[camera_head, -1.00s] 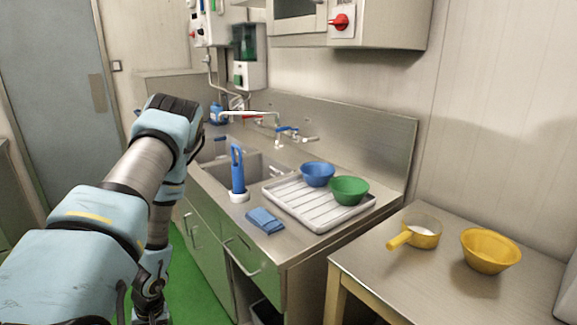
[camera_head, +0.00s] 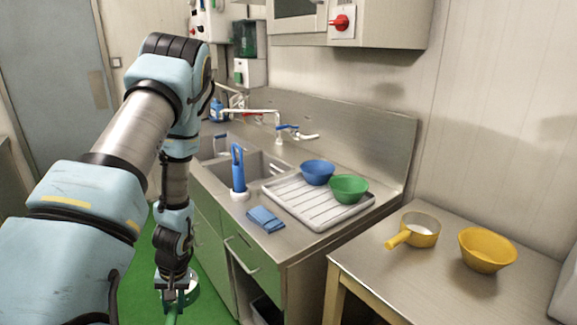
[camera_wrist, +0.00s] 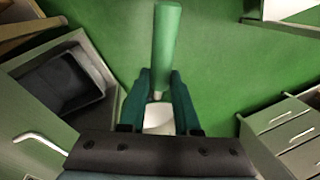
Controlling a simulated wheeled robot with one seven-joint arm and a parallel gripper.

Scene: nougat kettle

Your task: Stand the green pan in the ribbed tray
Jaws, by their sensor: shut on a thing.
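My gripper (camera_head: 172,288) hangs low over the green floor, left of the sink cabinets. It is shut on the handle of the green pan (camera_wrist: 167,45). In the wrist view the green handle sticks out beyond my fingers (camera_wrist: 160,98), and a pale part of the pan shows between them. In the head view the pan is mostly hidden behind my gripper or cut off by the lower edge. The ribbed tray (camera_head: 300,207) lies on the steel counter, up and to the right of my gripper. A blue bowl (camera_head: 318,172) and a green bowl (camera_head: 348,188) are at its back and right.
A blue-handled brush (camera_head: 238,172) stands by the sink, left of the tray. A folded blue cloth (camera_head: 265,218) lies at the counter's front. A yellow pan (camera_head: 420,230) and yellow bowl (camera_head: 487,249) are on the side table. The tray's front left is clear.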

